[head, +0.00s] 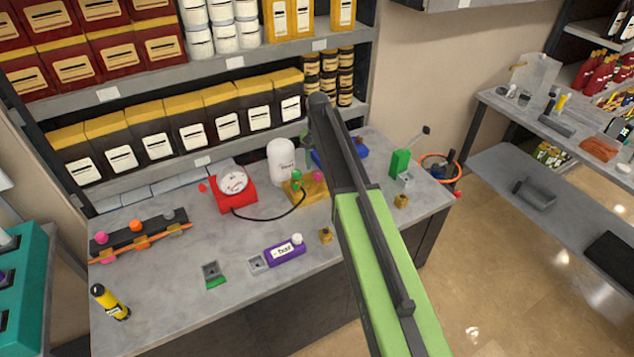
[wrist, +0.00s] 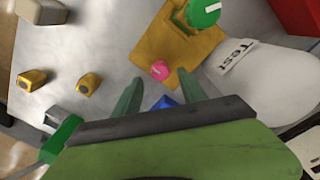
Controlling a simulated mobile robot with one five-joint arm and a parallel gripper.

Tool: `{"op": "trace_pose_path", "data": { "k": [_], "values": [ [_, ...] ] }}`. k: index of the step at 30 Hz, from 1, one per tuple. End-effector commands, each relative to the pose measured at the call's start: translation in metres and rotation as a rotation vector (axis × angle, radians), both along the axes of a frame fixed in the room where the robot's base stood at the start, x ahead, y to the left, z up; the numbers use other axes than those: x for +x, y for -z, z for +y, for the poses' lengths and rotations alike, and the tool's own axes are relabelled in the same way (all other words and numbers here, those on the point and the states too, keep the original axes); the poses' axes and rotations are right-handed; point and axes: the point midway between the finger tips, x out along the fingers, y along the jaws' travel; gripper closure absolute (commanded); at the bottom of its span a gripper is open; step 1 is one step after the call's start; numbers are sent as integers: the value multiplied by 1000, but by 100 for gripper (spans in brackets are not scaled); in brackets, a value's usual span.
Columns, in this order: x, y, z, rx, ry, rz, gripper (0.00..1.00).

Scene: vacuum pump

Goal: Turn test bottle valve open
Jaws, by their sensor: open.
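The white test bottle (head: 281,161) stands upright near the back of the bench. It fills the right of the wrist view (wrist: 270,82), with "Test" printed on it. Beside it is a yellow block (head: 311,191) with a green knob (head: 296,181) carrying a white line and a small pink knob (head: 318,176). The wrist view shows the green knob (wrist: 203,12) at the top and the pink knob (wrist: 160,70) just beyond my fingertips. My gripper (wrist: 158,80) is open and empty, its fingers either side of the pink knob in the picture. Contact cannot be told.
A purple bottle (head: 285,252) lies in front. A blue part (head: 362,147) and a green part (head: 400,163) are to the right.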

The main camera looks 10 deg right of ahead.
Motion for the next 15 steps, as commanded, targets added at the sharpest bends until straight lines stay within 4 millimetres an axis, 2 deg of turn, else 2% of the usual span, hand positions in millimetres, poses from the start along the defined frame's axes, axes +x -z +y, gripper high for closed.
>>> {"op": "trace_pose_path", "data": {
  "k": [1,4,14,15],
  "values": [
    [0,20,0,0,0,0,51],
    [0,30,0,0,-1,0,51],
    [0,31,1,0,-1,0,51],
    [0,31,1,0,-1,0,56]
  ]
}}
